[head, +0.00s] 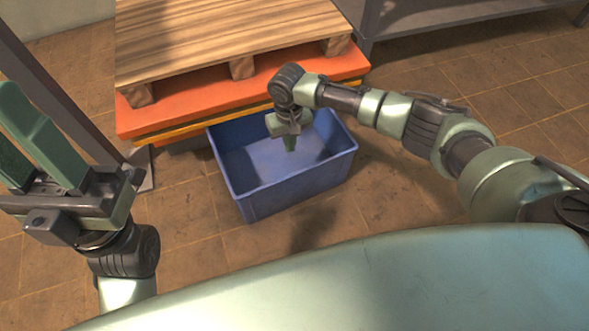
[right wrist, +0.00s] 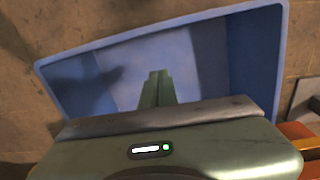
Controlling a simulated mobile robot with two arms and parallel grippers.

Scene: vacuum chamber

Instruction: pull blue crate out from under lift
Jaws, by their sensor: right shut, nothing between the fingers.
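The blue crate (head: 300,189) is an open, empty box on the floor, in front of the orange lift (head: 200,104). Its far left part reaches the lift's edge and looks partly hidden beneath it. My right gripper (head: 290,146) points down inside the crate's opening, shut and empty. The right wrist view shows its closed fingers (right wrist: 157,86) over the interior of the crate (right wrist: 255,50). I cannot tell whether the fingers touch the crate. My left gripper (head: 14,122) is raised at the left, open and empty, away from the crate.
A wooden pallet (head: 225,35) lies on the lift. A dark metal post (head: 62,88) stands at the left, with its foot beside the lift. A grey metal table or shelf (head: 430,20) is at the back right. The tiled floor right of the crate is clear.

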